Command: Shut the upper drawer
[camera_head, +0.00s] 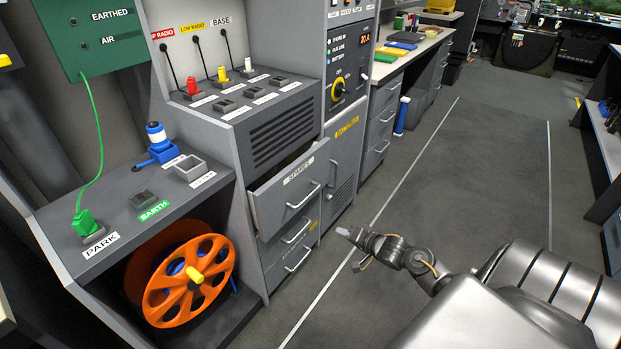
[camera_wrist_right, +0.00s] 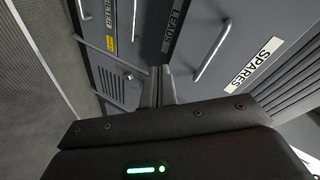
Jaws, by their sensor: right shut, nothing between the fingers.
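The upper drawer (camera_head: 278,204) is grey, carries a "SPARES" label and a pale bar handle (camera_head: 305,197), and stands pulled out from the cabinet, with a dark gap above its front. In the right wrist view its front (camera_wrist_right: 225,75) fills the upper right, with its label and handle showing. My right gripper (camera_head: 343,231) is to the right of the drawer front, over the floor, and looks apart from it. In the wrist view its fingers (camera_wrist_right: 158,85) are together and empty, pointing toward the drawer fronts. My left gripper is not in view.
Two lower drawers with bar handles (camera_head: 297,231) sit beneath and look closed; one reads "LEADS" in the wrist view. A cabinet door (camera_head: 343,165) is to their right. An orange cable reel (camera_head: 190,280) stands at left. The floor aisle (camera_head: 465,180) is clear.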

